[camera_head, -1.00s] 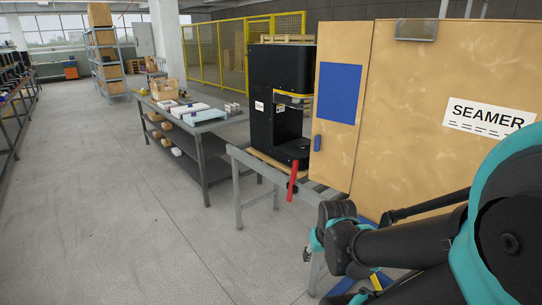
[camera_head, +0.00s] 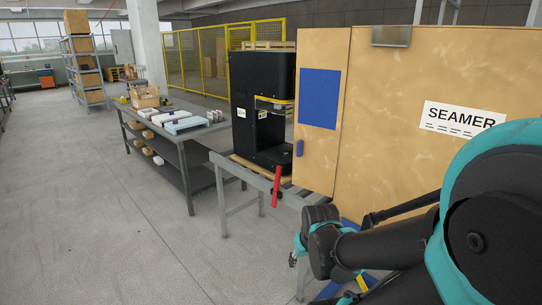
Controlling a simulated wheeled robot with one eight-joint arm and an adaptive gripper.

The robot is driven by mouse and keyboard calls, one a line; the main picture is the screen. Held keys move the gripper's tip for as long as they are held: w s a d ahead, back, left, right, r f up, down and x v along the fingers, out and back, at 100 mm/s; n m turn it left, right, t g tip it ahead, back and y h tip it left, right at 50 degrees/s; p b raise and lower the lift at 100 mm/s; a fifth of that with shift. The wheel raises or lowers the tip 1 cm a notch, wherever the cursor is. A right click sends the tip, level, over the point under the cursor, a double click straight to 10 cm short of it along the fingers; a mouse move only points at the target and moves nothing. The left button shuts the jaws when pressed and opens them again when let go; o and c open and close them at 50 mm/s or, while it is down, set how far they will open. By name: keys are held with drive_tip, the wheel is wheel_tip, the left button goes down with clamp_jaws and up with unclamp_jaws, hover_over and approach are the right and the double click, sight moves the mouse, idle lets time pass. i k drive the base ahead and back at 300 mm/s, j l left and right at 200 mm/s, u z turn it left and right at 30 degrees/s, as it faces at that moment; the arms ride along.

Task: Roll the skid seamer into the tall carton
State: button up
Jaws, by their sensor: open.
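The seamer (camera_head: 243,116) is a tall black machine with a yellow-edged head, upright on a wooden skid (camera_head: 250,165) on the roller stand (camera_head: 236,202). The tall carton (camera_head: 408,72) is tan, labelled SEAMER, and stands just right of the machine. Its front panel (camera_head: 322,160), with a blue patch and blue handle, hides part of the seamer's right side and the carton's opening. My gripper (camera_head: 295,258) is at the lower middle, in front of the stand and below the carton. It is open, small and partly hidden by my arm, with nothing seen in it.
A red lever (camera_head: 276,187) stands up at the stand's near side. A grey workbench (camera_head: 177,133) with boxes and trays is to the left. Yellow fencing (camera_head: 200,62) is behind. Open grey floor (camera_head: 90,210) lies at the left. A shelf rack (camera_head: 83,70) stands far back.

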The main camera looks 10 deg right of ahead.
sight(263, 87)
drive_tip(key=i+j+u, duration=0.6)
drive_tip(key=i, duration=0.35)
drive_tip(key=i+j+u, duration=0.3)
drive_tip(key=i, duration=0.2)
drive_tip(key=i+u, duration=0.3)
drive_tip(key=i, duration=0.2)
drive_tip(key=i+z, duration=0.2)
drive_tip(key=i, duration=0.5)
drive_tip(key=i+j+z, duration=0.2)
drive_tip(key=i, duration=0.45)
